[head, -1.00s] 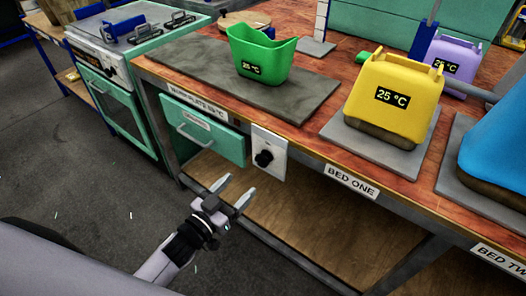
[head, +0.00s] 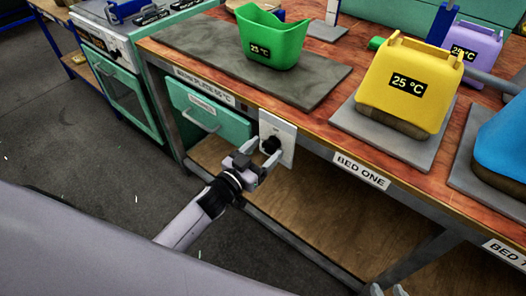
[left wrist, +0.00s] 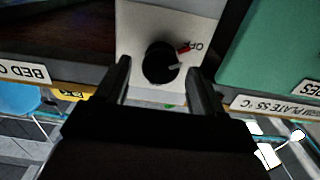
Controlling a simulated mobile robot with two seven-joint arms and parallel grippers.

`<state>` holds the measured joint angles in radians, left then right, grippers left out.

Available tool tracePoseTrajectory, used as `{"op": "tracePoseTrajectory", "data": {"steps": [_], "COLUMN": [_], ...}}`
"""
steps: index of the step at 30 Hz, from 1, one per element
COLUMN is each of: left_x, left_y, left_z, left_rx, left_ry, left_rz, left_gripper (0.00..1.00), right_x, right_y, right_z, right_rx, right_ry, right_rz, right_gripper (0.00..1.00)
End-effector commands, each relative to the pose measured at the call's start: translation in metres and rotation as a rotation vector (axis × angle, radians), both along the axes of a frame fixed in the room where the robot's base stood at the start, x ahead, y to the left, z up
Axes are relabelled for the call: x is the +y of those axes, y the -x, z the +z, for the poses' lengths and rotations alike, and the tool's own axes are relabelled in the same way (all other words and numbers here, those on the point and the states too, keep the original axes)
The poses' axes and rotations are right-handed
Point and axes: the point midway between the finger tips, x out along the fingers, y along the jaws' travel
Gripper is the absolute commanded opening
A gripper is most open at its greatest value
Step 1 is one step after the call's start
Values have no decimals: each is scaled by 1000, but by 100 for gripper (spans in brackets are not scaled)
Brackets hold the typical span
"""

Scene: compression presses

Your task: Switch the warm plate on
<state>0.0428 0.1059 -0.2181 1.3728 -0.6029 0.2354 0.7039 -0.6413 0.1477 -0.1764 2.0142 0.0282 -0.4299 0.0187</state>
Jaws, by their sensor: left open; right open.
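The warm plate (head: 200,42) is a flat grey slab on the bench, with a "WARM PLATE 55 °C" label on the edge below. Its black round knob (head: 271,146) sits on a pale switch panel (head: 287,131) under the bench edge. In the left wrist view the knob (left wrist: 160,62) lies between the fingers; its grey pointer is to the right, near a red mark and partly readable lettering. My left gripper (head: 262,153) is open just in front of the knob, with no clear contact. My right gripper (head: 388,290) shows only its tips, apart, at the bottom edge.
A green bin (head: 272,42) reading 25 °C stands on the plate. A yellow bin (head: 405,95) stands on a grey pad to its right. A green drawer (head: 207,115) with a handle is left of the panel. The bench frame rail runs below my left gripper.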

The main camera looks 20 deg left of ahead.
Motion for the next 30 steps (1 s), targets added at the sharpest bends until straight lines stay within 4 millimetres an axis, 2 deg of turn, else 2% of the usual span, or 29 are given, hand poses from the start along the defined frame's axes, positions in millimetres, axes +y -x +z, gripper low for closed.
{"op": "tracePoseTrajectory", "data": {"steps": [6,11,12,22,30], "left_x": [0,0,0,0,-1], "left_y": [0,0,0,0,1], "left_z": [0,0,0,-1,-1], "left_rx": [1,1,1,-13,-70], "left_ry": [0,0,0,-40,-197], "left_rz": [0,0,0,0,0], "left_gripper": [68,16,14,14,14], "right_x": [0,0,0,0,0], "right_y": [0,0,0,-1,-1], "right_z": [1,1,1,1,-1], "right_rx": [-1,-1,-1,-2,-2], "right_ry": [-1,0,0,0,0], "right_rz": [1,1,1,1,1], "right_gripper": [43,43,43,43,43]}}
